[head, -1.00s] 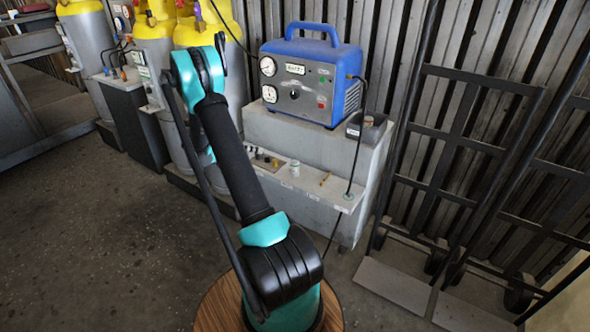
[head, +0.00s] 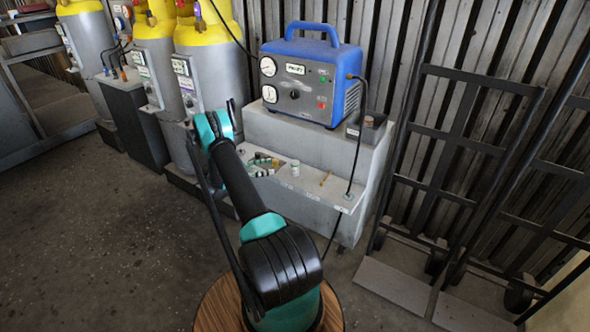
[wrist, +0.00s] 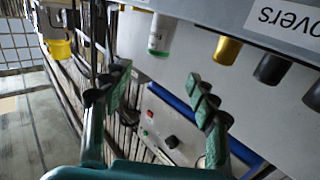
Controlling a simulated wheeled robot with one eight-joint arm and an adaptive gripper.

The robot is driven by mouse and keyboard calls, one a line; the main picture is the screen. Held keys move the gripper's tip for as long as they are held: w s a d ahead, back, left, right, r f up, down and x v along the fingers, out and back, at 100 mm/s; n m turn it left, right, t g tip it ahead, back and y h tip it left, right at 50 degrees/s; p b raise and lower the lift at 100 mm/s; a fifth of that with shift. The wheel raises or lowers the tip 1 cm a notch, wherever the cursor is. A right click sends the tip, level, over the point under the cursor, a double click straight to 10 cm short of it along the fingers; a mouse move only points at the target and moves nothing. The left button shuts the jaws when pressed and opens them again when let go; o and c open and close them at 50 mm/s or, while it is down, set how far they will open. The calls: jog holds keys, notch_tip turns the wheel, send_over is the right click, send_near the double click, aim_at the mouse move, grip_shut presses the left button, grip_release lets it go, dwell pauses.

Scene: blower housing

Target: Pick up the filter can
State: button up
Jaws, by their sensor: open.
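A small white can with green on it (head: 295,168), which looks like the filter can, stands on the grey ledge (head: 325,195) below the blue machine. It also shows in the wrist view (wrist: 160,35) at the top, beyond the fingertips. My gripper (wrist: 160,78) is open, with two green-padded dark fingers spread apart and nothing between them. The can is apart from both fingers.
Gold (wrist: 227,50) and black (wrist: 271,69) cylinders stand near the can, beside a "covers" label (wrist: 287,17). The blue machine (head: 310,75) sits above the ledge, and its black cable (head: 358,150) hangs down at right. Yellow-topped gas cylinders (head: 205,65) stand at left.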

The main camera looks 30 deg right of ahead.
aim_at(295, 164)
jog(key=x, duration=0.7)
jog(key=shift+d, duration=0.3)
jog(key=shift+x, duration=2.7)
jog(key=shift+s+a+f, duration=0.1)
jog(key=shift+s, duration=0.05)
grip_shut()
notch_tip(295, 164, up, 20)
jog(key=shift+f, duration=0.1)
